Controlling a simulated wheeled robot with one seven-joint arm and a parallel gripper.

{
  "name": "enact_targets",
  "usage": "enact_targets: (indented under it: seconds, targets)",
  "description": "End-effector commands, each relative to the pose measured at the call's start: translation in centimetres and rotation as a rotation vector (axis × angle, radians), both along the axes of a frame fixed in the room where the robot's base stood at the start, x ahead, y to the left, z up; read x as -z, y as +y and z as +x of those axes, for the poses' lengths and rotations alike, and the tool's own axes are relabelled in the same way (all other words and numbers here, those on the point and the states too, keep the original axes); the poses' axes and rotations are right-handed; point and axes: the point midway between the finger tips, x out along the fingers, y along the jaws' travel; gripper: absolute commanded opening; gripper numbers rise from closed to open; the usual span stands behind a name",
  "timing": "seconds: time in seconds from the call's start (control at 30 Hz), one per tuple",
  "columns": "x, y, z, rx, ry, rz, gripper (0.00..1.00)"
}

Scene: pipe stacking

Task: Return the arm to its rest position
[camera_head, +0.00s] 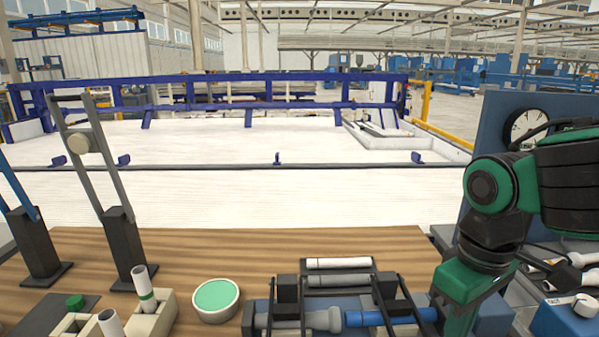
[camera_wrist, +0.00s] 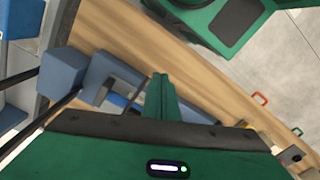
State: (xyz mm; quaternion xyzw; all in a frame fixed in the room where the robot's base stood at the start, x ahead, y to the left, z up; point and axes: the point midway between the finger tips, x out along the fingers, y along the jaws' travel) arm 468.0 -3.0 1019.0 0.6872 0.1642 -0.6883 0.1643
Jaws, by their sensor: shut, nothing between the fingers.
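My arm (camera_head: 500,205) comes in from the right edge in the head view, bent at a green and black joint. Its green lower end hangs down at the right end of the pipe rack (camera_head: 286,290); the fingertips are not clear there. In the wrist view my gripper (camera_wrist: 160,92) is shut, its green fingers together and empty. A white pipe (camera_head: 338,263), a grey pipe (camera_head: 338,280), a grey socketed pipe (camera_head: 300,320) and a blue pipe (camera_head: 392,317) lie in the rack. The blue pipe's right end is close to my arm; I cannot tell whether they touch.
A round green-topped dish (camera_head: 216,299) and beige holders (camera_head: 153,318) with upright pipes stand left on the wooden table (camera_head: 250,243). Two tall posts (camera_head: 122,245) rise behind them. A blue panel with a gauge (camera_head: 528,127) stands behind my arm. The table's middle back is clear.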

Motion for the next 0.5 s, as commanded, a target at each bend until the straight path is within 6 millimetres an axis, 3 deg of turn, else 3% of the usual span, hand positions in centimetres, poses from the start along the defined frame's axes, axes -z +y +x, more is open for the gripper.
enact_targets:
  seconds: [0.23, 0.5]
  targets:
    - [1.0, -5.4, 0.4, 0.286, -0.004, 0.006, 0.00]
    - [3.0, -13.4, -2.5, 0.753, -0.002, 0.011, 0.00]
